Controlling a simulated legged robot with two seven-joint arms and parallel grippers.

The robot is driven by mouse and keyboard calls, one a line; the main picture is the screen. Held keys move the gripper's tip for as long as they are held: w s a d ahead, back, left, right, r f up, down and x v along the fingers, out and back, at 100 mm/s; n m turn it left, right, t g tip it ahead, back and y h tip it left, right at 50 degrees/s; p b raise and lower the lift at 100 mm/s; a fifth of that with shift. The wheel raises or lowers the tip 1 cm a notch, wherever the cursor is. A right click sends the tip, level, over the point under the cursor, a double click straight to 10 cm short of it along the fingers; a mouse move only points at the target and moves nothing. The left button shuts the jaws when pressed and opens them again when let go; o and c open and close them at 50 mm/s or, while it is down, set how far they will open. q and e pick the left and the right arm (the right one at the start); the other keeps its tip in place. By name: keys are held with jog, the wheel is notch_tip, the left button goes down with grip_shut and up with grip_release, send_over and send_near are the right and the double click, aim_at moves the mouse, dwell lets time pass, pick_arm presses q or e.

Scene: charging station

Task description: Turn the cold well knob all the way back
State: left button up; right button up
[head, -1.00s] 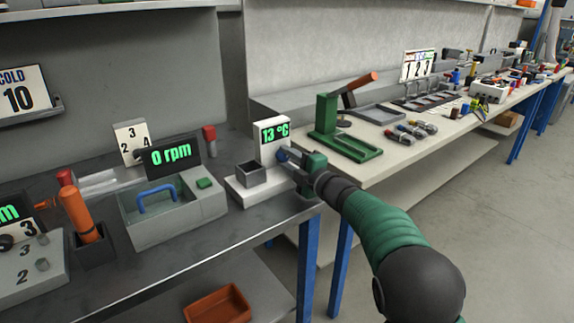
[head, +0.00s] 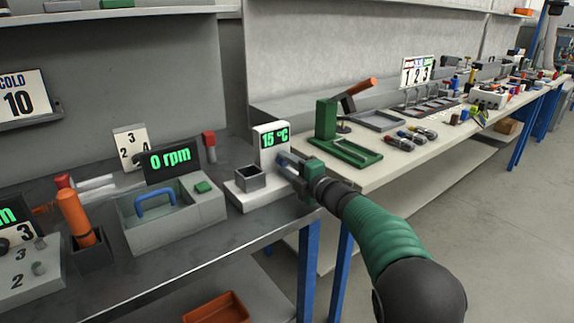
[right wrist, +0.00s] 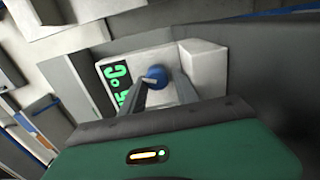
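The cold well is a white unit (head: 258,198) with a grey square well (head: 250,178) and an upright display (head: 273,139) reading 15 °C in green. Its round blue knob (right wrist: 155,76) shows in the right wrist view, between my fingertips. My right gripper (head: 284,161) reaches in from the right, and its two fingers lie against either side of the knob, shut on it. In the head view the fingers mostly hide the knob. My left gripper is in neither view.
A sign (head: 20,97) reads COLD 10. Left of the cold well stand a grey 0 rpm unit (head: 205,209) with a blue handle and an orange-handled tool (head: 75,217) in a holder. A green lever press (head: 327,122) stands on the pale bench to the right.

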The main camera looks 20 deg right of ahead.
jog(key=shift+o, duration=0.6)
jog(key=shift+f, duration=0.15)
jog(key=shift+s, duration=0.1)
jog(key=shift+s+d, duration=0.15)
jog(key=shift+s, duration=0.1)
jog(key=p+v, duration=0.3)
jog(key=v, duration=1.3)
jog(key=shift+r, duration=0.25)
